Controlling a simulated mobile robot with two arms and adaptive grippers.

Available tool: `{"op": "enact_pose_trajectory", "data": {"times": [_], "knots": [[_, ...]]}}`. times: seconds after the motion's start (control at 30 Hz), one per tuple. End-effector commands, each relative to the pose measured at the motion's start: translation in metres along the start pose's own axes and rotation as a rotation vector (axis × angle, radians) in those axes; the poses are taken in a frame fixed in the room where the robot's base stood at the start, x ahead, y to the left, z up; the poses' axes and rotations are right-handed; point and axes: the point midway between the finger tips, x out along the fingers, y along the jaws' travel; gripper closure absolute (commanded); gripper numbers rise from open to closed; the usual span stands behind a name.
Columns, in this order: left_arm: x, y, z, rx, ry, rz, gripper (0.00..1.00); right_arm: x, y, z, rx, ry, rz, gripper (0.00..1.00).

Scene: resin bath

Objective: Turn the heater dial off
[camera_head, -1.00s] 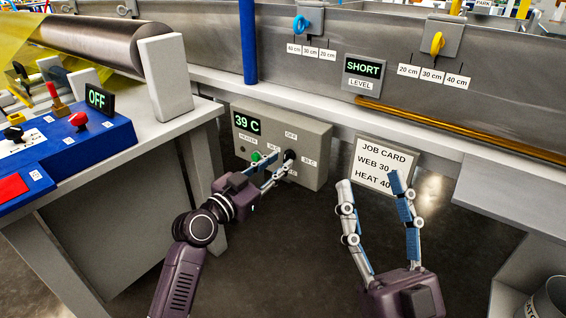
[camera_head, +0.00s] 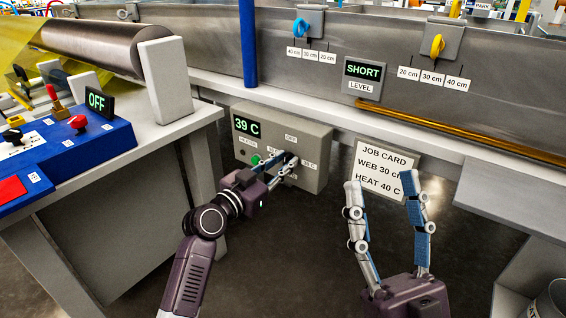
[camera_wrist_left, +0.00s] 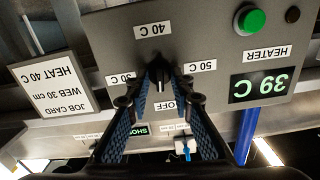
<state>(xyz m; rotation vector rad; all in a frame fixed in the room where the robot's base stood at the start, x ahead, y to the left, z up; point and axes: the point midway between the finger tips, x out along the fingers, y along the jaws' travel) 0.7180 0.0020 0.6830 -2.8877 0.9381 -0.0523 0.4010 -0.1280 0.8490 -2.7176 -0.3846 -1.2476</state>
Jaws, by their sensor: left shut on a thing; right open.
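The grey heater box (camera_head: 312,150) hangs below the bath rim, with a "39 C" display (camera_head: 246,126). Its black heater dial (camera_wrist_left: 159,72) shows in the left wrist view, which is upside down, between labels 30 C, 40 C, 50 C and OFF (camera_wrist_left: 167,104). The dial's white mark appears to face the OFF label. My left gripper (camera_head: 289,162) is shut on the dial, one finger on each side; in the head view the fingers largely hide it. My right gripper (camera_head: 385,185) is open and empty in front of the job card.
A green button (camera_wrist_left: 251,20) sits beside the dial on the box. The job card (camera_head: 378,165) reads WEB 30 cm, HEAT 40 C. A blue control panel (camera_head: 75,150) with an OFF display stands at left. A blue post (camera_head: 248,45) rises behind the box.

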Motion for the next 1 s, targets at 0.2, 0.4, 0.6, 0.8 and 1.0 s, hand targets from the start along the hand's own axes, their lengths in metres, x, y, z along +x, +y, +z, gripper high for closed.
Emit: {"op": "enact_pose_trajectory", "data": {"times": [0.2,0.4,0.6,0.8,1.0], "knots": [[0.000,0.000,0.000,-0.086,-0.003,0.000,1.00,-0.001,0.004,0.034,-0.009,-0.160,0.007,0.49],[0.000,0.000,0.002,-0.127,-0.003,0.001,1.00,-0.004,0.006,0.049,-0.012,-0.227,0.009,0.49],[0.000,0.000,0.002,-0.128,-0.003,0.001,1.00,-0.004,0.006,0.049,-0.012,-0.227,0.009,0.49],[0.000,0.000,0.002,-0.127,-0.003,0.001,0.75,-0.004,0.006,0.049,-0.012,-0.226,0.009,0.49],[-0.002,0.000,0.001,-0.126,-0.002,0.000,0.75,-0.004,0.005,0.049,-0.012,-0.224,0.009,0.49]]}}
